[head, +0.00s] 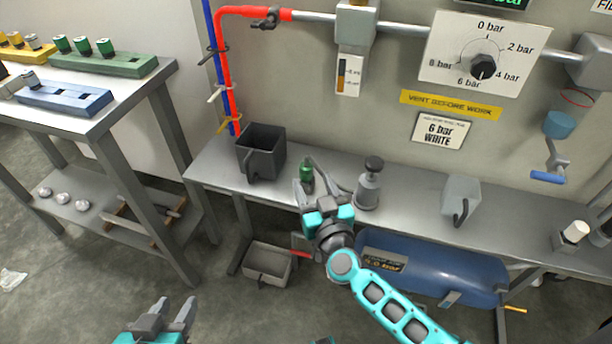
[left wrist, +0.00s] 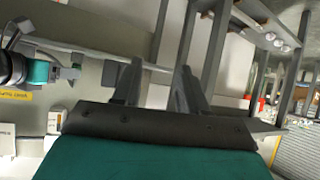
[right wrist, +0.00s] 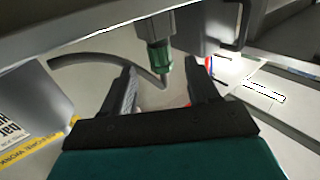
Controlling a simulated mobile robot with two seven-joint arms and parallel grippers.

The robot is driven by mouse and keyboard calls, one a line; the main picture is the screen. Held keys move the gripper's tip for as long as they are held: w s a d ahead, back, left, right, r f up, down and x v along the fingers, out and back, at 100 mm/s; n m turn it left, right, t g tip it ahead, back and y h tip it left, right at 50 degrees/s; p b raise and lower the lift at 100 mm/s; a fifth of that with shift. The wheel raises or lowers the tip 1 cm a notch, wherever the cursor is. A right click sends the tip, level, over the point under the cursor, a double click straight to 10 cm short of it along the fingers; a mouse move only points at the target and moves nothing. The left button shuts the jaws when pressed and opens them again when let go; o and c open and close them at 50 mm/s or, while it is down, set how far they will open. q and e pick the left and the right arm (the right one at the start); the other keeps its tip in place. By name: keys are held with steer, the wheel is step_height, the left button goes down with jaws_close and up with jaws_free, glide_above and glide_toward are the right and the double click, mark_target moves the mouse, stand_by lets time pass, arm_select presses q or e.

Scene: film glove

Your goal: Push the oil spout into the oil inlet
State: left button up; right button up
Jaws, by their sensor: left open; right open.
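A small green fitting (head: 307,174), which looks like the oil inlet, stands on the wall bench. In the right wrist view it is a green ring on a grey stem (right wrist: 160,55). A silver oil can (head: 369,190) with a dark knob stands to its right. A thin curved grey tube (right wrist: 95,58), apparently the oil spout, ends close by the green fitting; I cannot tell whether they touch. My right gripper (head: 320,182) is open, its fingers spread on either side of the fitting. My left gripper (head: 172,312) is open and empty, low in front of the bench.
A black bin (head: 262,150) stands left on the bench, and a grey jug (head: 461,195) stands right of the oil can. A blue tank (head: 430,268) and a grey tray (head: 268,262) are below. A side table (head: 120,98) with coloured blocks is at left.

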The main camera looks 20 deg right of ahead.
mark_target(308, 176)
steer(key=w+b, duration=0.2)
steer(key=w, duration=0.2)
steer(key=shift+w, duration=0.7)
arm_select(q)
steer(key=shift+d+f, duration=0.3)
steer(key=shift+f, duration=0.15)
steer(key=shift+w+a+f, duration=0.1)
steer(key=shift+a, duration=0.05)
arm_select(e)
steer(key=c, duration=1)
